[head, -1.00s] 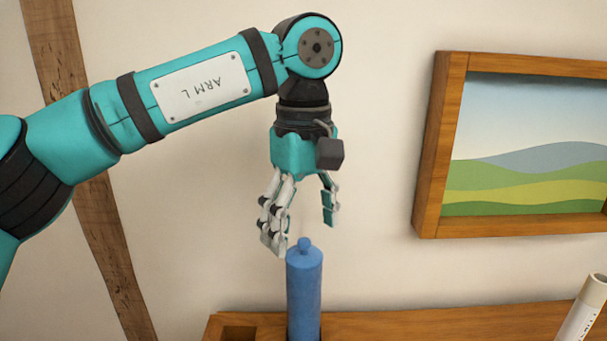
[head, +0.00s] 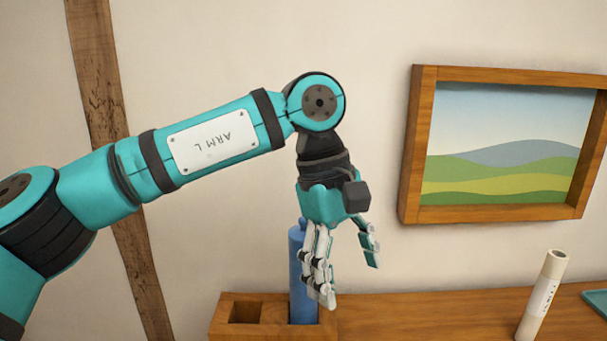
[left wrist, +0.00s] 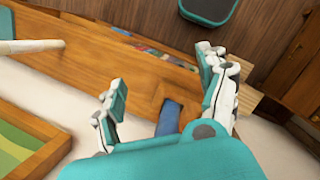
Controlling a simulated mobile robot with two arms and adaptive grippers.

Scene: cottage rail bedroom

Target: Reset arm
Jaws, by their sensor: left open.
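My left gripper (head: 346,280) hangs fingers-down from the teal left arm in the head view. Its fingers are apart with nothing between them. A blue cylinder with a knob on top (head: 297,262) stands upright in a wooden holder (head: 262,330), behind the gripper's left finger in the picture. I cannot tell whether the finger touches it. In the left wrist view, the two fingers (left wrist: 165,92) are spread, and part of the blue cylinder (left wrist: 169,117) shows between them beyond the palm. My right gripper is not in view.
The holder has an empty square slot (head: 245,312) left of the cylinder. A pale tube (head: 543,295) stands tilted on the wooden surface (head: 430,312) at right. A framed landscape picture (head: 412,150) hangs on the wall. A teal item (head: 597,300) lies at the right edge.

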